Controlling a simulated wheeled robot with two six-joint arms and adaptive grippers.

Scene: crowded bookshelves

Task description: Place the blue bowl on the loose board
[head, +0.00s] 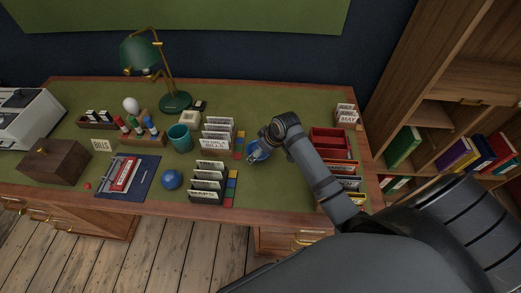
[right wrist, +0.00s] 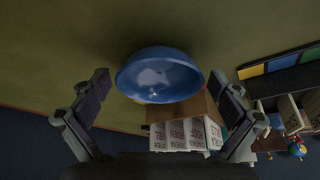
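The blue bowl (head: 260,152) is on the green desk top, partly hidden by my right arm in the head view. Nothing is held. My left gripper is not in view. I cannot make out for certain which thing is the loose board.
Card racks (head: 217,137) with coloured blocks beside them stand left of the bowl. A red tray (head: 330,141) is to its right. A teal mug (head: 180,138), blue ball (head: 171,179) and green lamp (head: 175,101) are further left. A bookshelf (head: 440,110) stands right of the desk.

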